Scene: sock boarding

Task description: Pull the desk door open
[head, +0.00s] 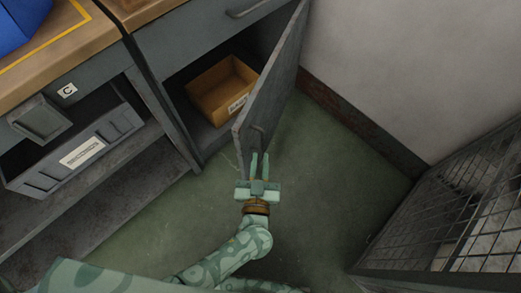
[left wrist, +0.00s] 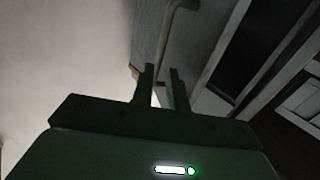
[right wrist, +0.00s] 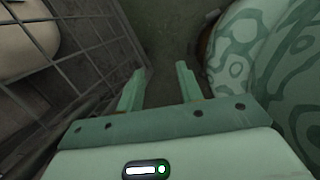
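The grey desk door (head: 272,85) stands swung open, out from the cabinet under the desk. Its bar handle (head: 258,136) is on the outer face near the free edge. It also shows in the left wrist view (left wrist: 168,30). My left gripper (head: 259,156) is at the lower end of the handle.
An open cardboard box (head: 207,100) with a label sits inside the cabinet. A grey labelled bin (head: 112,132) hangs at the left. A wire mesh cage (head: 455,215) stands at the right. The green floor (head: 330,170) before the wall is clear.

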